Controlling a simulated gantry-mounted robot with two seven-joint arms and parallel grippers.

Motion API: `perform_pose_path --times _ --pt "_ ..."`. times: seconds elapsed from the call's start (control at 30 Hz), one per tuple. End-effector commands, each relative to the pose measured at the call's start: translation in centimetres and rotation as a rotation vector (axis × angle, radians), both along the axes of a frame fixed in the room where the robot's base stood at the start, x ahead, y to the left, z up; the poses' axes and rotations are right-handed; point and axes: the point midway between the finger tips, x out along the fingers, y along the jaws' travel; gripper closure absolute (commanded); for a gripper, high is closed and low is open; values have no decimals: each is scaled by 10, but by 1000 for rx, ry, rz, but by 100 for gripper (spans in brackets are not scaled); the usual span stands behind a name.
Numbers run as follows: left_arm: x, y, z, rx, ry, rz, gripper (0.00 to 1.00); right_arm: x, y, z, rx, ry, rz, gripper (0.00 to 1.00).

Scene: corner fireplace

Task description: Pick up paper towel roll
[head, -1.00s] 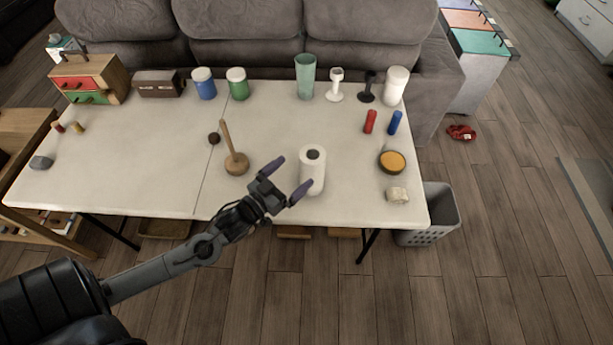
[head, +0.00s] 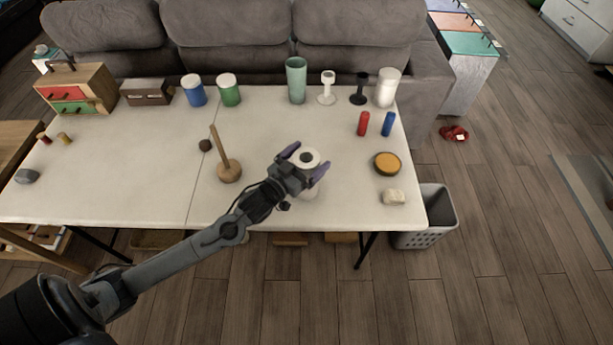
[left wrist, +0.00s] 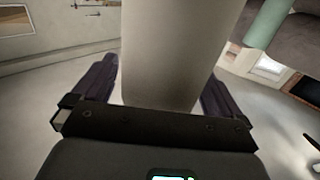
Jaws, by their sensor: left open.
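The white paper towel roll (head: 309,155) stands upright on the white table (head: 150,185), near its front edge. My left gripper (head: 306,160) is open, with one purple-grey finger on each side of the roll. In the left wrist view the roll (left wrist: 170,50) fills the middle, between the two fingers (left wrist: 160,88). Whether the fingers touch it I cannot tell. In the head view the gripper hides most of the roll's body. My right gripper is in neither view.
A wooden holder with a stick (head: 228,170) stands left of the gripper. A yellow-topped round tin (head: 387,164) and a pale block (head: 394,197) lie to the right. Cups and canisters line the back, before a grey sofa (head: 230,40). A grey bin (head: 430,222) stands at the right.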

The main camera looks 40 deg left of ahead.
Motion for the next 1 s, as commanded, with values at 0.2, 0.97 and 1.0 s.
perform_pose_path --times 0.2,0.97,1.0 --pt "14 0 0 -1 0 0 0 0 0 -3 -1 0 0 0" --pt "15 0 0 -1 0 0 66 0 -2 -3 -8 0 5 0" --pt "15 0 0 -1 0 0 66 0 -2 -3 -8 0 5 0"
